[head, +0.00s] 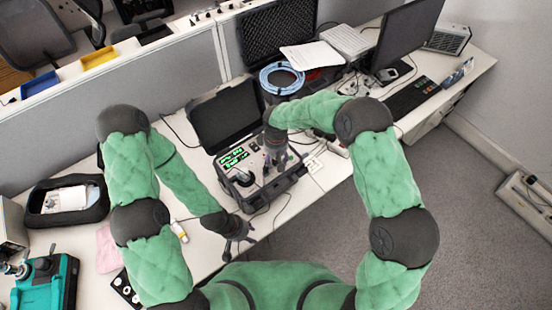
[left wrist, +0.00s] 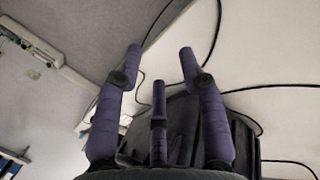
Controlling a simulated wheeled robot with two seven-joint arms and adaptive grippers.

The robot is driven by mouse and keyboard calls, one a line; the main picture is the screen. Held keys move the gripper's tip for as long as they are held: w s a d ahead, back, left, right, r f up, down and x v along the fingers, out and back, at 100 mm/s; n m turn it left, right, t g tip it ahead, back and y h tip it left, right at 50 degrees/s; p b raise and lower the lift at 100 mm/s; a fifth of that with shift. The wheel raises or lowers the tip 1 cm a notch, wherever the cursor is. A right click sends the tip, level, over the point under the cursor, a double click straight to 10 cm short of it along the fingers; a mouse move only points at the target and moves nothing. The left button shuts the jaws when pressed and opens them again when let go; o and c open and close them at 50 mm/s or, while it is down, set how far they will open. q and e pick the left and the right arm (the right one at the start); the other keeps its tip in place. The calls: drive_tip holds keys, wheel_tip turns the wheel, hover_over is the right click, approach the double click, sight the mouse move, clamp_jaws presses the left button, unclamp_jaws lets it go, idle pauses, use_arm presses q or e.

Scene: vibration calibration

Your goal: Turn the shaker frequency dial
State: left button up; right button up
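The vibration calibrator is an open black case (head: 281,187) on the white desk, with its lid (head: 228,117) raised and green lit displays (head: 233,157) on its panel. A dark round part (head: 244,178) with an upright stem stands on the panel's left side. My right gripper (head: 276,163) points down over the right part of the panel; its fingers hide what lies under them, and I cannot make out the frequency dial or any contact. My left gripper (head: 238,250) hangs by the desk's front edge, apart from the case; in the left wrist view (left wrist: 160,55) its fingers are spread and empty.
A coiled blue cable (head: 281,78) lies behind the case. A monitor (head: 408,35) and keyboard (head: 411,95) are at the right. Loose cables run around the case.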

sight(276, 161)
drive_tip(key=shift+r, duration=0.15)
wheel_tip(276, 161, up, 12)
idle(0.5)
use_arm(q)
drive_tip(key=shift+s, duration=0.1)
use_arm(e)
drive_tip(key=shift+f, duration=0.2)
